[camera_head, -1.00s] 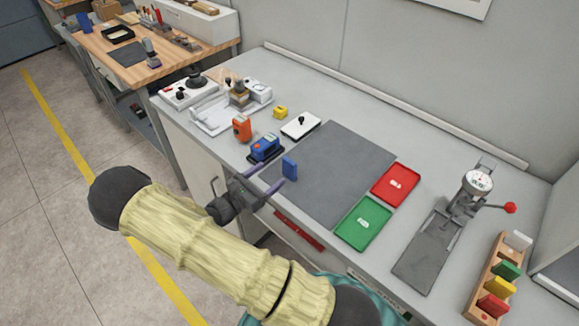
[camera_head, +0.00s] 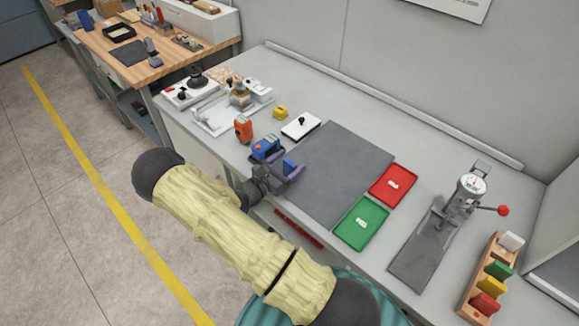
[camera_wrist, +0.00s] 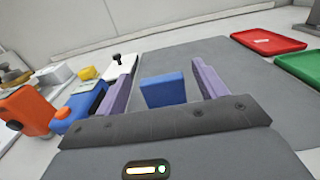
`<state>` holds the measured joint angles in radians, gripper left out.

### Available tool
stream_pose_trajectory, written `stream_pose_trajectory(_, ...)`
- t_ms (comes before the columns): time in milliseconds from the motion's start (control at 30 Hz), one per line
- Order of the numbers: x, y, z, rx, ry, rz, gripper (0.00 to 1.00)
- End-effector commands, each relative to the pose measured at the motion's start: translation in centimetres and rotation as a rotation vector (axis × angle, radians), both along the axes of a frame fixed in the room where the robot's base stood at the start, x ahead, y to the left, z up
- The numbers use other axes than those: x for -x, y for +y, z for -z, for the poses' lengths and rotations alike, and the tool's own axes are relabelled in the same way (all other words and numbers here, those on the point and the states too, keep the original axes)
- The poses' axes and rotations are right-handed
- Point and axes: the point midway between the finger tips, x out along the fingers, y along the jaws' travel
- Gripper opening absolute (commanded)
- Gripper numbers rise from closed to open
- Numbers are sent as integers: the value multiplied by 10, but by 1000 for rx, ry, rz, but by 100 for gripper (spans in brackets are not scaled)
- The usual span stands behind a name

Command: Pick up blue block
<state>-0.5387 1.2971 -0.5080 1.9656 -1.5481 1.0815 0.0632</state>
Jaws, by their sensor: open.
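The blue block (camera_wrist: 163,89) stands upright on the dark grey mat (camera_wrist: 220,62), near the mat's left edge. In the wrist view it sits between the two purple fingers of my gripper (camera_wrist: 163,84), with a gap on either side. My gripper is open and low over the table's front edge. In the head view my gripper (camera_head: 285,174) covers part of the block (camera_head: 289,166), and the mat (camera_head: 340,165) spreads to the right.
A blue device (camera_head: 264,148) and an orange device (camera_head: 243,128) stand close left of my gripper. A white plate with a black knob (camera_head: 301,125) lies behind. Red (camera_head: 393,185) and green (camera_head: 361,222) trays lie right. The mat's middle is clear.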

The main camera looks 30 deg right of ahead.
Motion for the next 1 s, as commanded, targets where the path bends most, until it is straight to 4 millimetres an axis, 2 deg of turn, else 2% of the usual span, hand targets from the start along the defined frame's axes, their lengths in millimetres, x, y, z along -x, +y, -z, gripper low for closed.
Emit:
stream_pose_trajectory(133,-3,-9,0,-1,-1,-1,71)
stream_pose_trajectory(600,-3,-8,1,-1,-1,-1,71)
stream_pose_trajectory(633,-3,-8,1,-1,-1,-1,69)
stream_pose_trajectory(867,-3,-8,1,-1,0,-1,24)
stream_pose_trajectory(1000,-3,-8,1,-1,-1,-1,23)
